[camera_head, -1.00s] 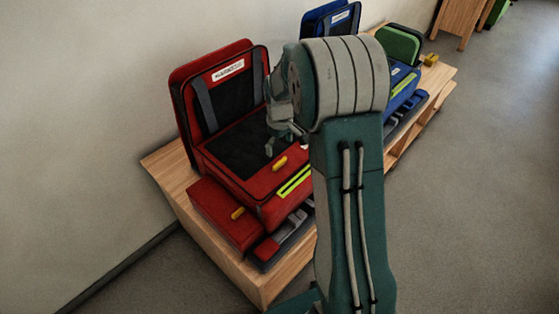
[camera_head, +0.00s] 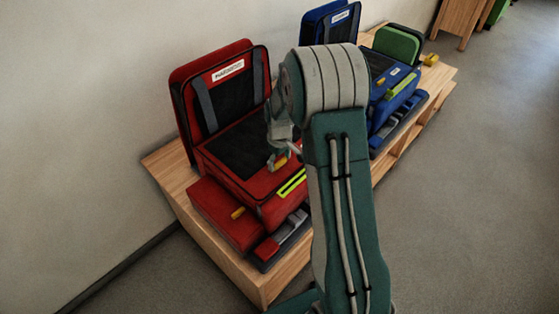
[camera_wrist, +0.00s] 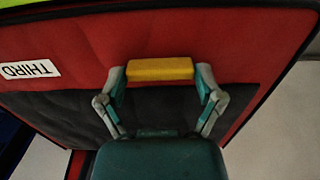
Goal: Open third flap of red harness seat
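The red harness seat (camera_head: 205,205) stands on the wooden bench, its tall back panel (camera_head: 258,62) raised against the wall. A yellow tab (camera_wrist: 160,69) is on a red flap (camera_wrist: 225,45) with a dark panel. A white label (camera_wrist: 30,69) reading THIRD, upside down, is on this flap in the wrist view. My gripper (camera_wrist: 161,76) is open, with one finger at each end of the yellow tab. I cannot tell whether the fingers touch it. In the head view my gripper (camera_head: 277,163) is low over the seat's front edge, partly covering the tab (camera_head: 281,161).
A second yellow tab (camera_head: 238,213) is on the lower red section. A grey and red buckle part (camera_head: 285,236) lies at the seat's front. A blue seat (camera_head: 398,101) and a green one (camera_head: 398,45) stand farther along the bench (camera_head: 255,283). The floor at right is clear.

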